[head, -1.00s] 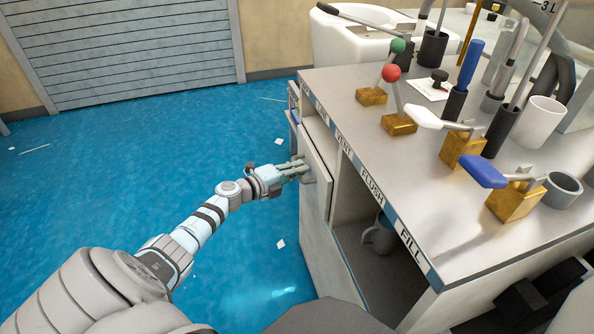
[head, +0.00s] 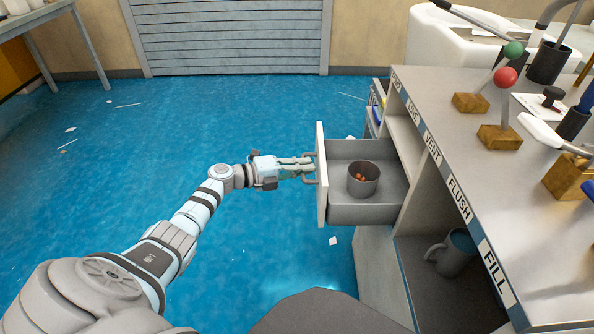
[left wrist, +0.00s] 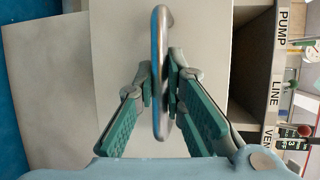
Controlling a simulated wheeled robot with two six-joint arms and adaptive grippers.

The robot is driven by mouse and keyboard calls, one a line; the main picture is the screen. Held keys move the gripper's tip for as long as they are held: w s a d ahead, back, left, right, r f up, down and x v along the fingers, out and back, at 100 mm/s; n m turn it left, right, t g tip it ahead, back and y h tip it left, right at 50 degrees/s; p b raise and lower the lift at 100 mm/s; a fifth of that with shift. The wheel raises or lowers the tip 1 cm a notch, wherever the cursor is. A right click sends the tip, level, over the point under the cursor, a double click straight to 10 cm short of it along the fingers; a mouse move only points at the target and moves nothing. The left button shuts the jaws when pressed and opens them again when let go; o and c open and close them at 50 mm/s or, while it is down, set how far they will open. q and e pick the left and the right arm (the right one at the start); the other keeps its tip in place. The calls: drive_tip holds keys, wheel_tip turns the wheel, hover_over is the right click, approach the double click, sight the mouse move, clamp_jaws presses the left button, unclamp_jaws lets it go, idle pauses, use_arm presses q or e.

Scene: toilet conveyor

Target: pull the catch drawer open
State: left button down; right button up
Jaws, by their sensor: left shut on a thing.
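The catch drawer (head: 364,212) stands pulled out from the side of the workbench cabinet, its inside showing. A dark grey cup (head: 362,180) with small orange-brown bits in it stands in the drawer. My left gripper (head: 308,171) is at the outer face of the drawer front (head: 321,175), shut on the drawer handle (head: 312,181). In the left wrist view the green-padded fingers (left wrist: 160,95) close on both sides of the curved metal handle (left wrist: 159,40). My right gripper is not in view.
Levers with green (head: 513,49) and red (head: 505,77) knobs stand on the bench top. A grey mug (head: 454,253) stands in the open compartment below. The blue floor (head: 230,130) left of the drawer is clear apart from paper scraps.

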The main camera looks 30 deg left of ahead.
use_arm(q)
drive_tip(key=shift+s+a, duration=0.25)
drive_tip(key=shift+a, duration=0.2)
drive_tip(key=c, duration=1.9)
unclamp_jaws()
drive_tip(key=v, duration=1.2)
